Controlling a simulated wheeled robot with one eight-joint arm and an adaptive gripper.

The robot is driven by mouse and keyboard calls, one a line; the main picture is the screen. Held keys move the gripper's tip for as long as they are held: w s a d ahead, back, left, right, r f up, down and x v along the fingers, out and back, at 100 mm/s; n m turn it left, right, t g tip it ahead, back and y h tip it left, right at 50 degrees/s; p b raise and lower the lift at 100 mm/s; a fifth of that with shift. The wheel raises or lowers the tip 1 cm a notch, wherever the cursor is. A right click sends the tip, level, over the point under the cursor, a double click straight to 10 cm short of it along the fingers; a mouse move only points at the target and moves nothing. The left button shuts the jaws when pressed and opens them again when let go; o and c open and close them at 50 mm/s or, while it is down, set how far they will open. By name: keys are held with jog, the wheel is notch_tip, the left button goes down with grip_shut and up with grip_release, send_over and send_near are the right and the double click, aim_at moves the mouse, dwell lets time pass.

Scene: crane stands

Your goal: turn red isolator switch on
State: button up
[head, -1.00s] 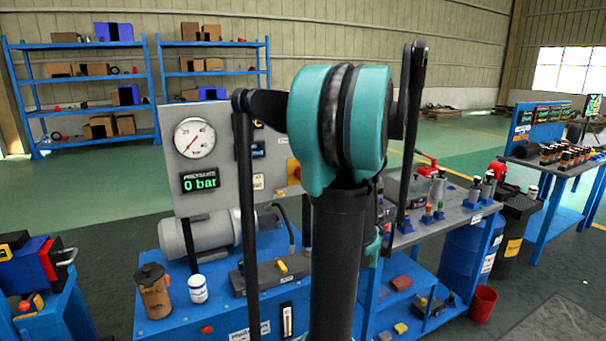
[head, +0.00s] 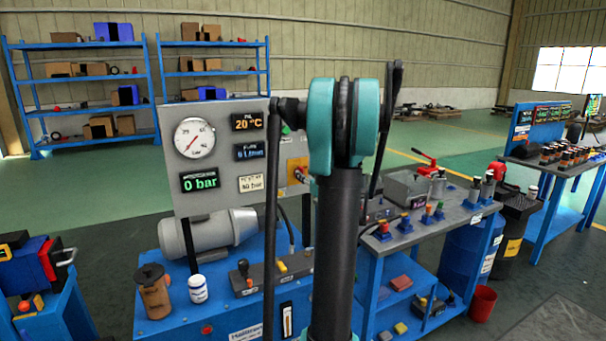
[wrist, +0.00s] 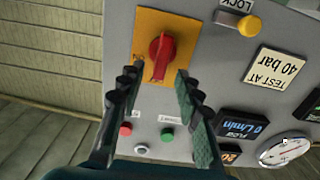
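The red isolator switch (wrist: 161,58) is a red rotary knob on a yellow-orange plate (wrist: 184,28) on the grey control panel. In the head view the yellow plate (head: 293,166) shows at the panel's right edge, with a bit of red beside it. The wrist view is upside down relative to the panel. My gripper (wrist: 158,78) is open, its two dark fingers on either side of the knob's near end. I cannot tell whether either finger touches the knob. In the head view my arm hides the gripper.
The grey panel (head: 228,122) carries a pressure gauge (head: 194,138) and a display (head: 200,181) reading 0 bar. Near the switch are a yellow lock knob (wrist: 249,25), a green button (wrist: 167,134) and a red button (wrist: 126,129). A workbench (head: 455,214) stands to the right.

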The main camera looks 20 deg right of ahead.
jog(key=shift+w, duration=1.45)
grip_shut()
